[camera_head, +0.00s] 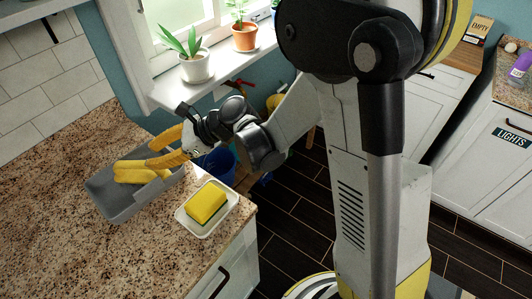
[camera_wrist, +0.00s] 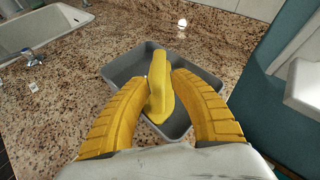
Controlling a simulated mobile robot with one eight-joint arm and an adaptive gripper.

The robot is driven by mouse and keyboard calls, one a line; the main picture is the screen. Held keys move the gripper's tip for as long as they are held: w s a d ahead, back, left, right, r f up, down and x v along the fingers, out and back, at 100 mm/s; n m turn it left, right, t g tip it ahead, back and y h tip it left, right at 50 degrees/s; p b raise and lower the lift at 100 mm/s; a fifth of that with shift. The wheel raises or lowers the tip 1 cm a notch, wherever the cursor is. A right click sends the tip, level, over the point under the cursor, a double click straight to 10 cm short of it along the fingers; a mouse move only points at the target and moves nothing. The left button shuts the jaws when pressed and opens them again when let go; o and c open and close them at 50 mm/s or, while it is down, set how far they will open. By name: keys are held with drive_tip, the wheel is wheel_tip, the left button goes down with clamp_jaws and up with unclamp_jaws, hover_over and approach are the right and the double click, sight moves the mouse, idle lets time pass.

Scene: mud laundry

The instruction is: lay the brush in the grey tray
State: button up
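The grey tray (camera_head: 113,203) lies on the granite counter at left, and it fills the middle of the wrist view (camera_wrist: 125,66). The yellow brush (camera_head: 140,176) is low inside the tray's outline. In the wrist view the brush (camera_wrist: 160,92) points away from me, its wider part nearer. My gripper (camera_head: 150,155) reaches over the tray from the right. Its two yellow fingers (camera_wrist: 163,77) curve in on both sides of the brush and appear to close on it. I cannot tell whether the brush's underside touches the tray floor.
A yellow sponge (camera_head: 206,202) sits in a white dish (camera_head: 184,217) right of the tray, near the counter edge. Potted plants (camera_head: 197,67) stand on the windowsill above. A sink (camera_wrist: 45,28) is at the wrist view's upper left. Bare counter (camera_head: 60,255) lies in front of the tray.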

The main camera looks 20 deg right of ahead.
drive_tip(key=s+d+r+n+t+h, duration=0.1)
drive_tip(key=s+d+r+n+h, duration=0.2)
drive_tip(key=d, duration=1)
drive_tip(key=s+d+r+n+t+h, duration=0.2)
drive_tip(key=s+d+r+n+h, duration=0.1)
drive_tip(key=s+d+n+h, duration=0.6)
drive_tip(key=s+d+n, duration=0.4)
drive_tip(key=s+n, duration=0.1)
drive_tip(key=n, duration=0.3)
drive_tip(key=shift+s+d, duration=0.25)
